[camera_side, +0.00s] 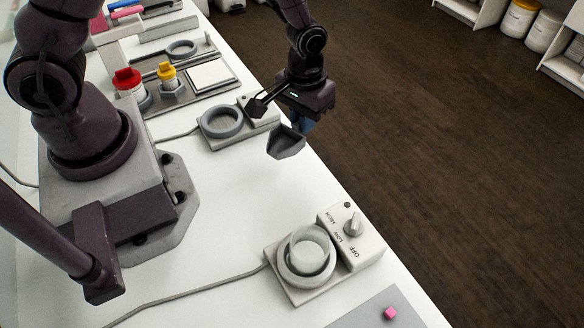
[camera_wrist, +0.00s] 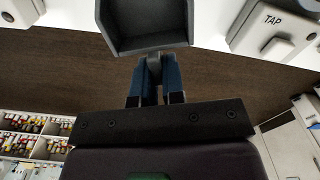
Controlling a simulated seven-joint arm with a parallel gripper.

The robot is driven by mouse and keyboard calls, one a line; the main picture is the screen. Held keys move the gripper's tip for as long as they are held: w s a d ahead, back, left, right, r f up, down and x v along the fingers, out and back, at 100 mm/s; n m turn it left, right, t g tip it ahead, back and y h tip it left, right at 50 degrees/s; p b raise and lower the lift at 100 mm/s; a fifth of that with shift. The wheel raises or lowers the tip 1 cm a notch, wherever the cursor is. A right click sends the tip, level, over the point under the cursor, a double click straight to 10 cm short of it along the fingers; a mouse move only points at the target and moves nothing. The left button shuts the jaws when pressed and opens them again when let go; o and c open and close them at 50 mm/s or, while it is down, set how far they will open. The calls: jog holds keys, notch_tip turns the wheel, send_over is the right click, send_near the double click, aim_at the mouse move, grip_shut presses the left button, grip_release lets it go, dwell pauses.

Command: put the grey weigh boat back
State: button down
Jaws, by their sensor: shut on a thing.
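The grey weigh boat (camera_side: 285,142) is an open, angular scoop held in the air near the bench's right edge in the side view. My gripper (camera_side: 299,123) is shut on it; the blue fingers pinch a small tab on its end. In the wrist view, the boat (camera_wrist: 145,44) fills the top middle, its inside looks empty, and the gripper fingertips (camera_wrist: 155,68) meet at its tab. The boat's far end is cut off by the frame there.
A device with a grey ring (camera_side: 222,121) stands left of the boat; a TAP unit (camera_wrist: 272,32) shows in the wrist view. A knob unit (camera_side: 351,237) with a glass beaker (camera_side: 309,250) is nearer. Red-capped (camera_side: 127,78) and yellow-capped (camera_side: 166,71) containers stand behind. The bench between the devices is clear.

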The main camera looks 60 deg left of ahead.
notch_tip(320, 180, down, 8)
jog(key=shift+w+r, duration=0.1)
dwell(0.4)
jog(key=c, duration=1.2)
grip_release()
notch_tip(320, 180, up, 12)
notch_tip(320, 180, up, 13)
jog(key=m+t, duration=0.1)
jog(key=t, duration=0.1)
send_over(303, 157)
jog(key=s+a, duration=0.2)
jog(key=s, duration=0.2)
jog(key=s+r+m+t, duration=0.1)
jog(key=s+r, duration=0.2)
jog(key=s+a+r+m+t, duration=0.1)
jog(key=s+r, duration=0.2)
jog(key=s, duration=0.1)
jog(key=s+a+r+m+t, duration=0.1)
jog(key=s+r, duration=0.2)
jog(key=shift+s+a+r+t, duration=0.2)
jog(key=shift+s+r+t, duration=0.05)
jog(key=shift+r+t, duration=0.05)
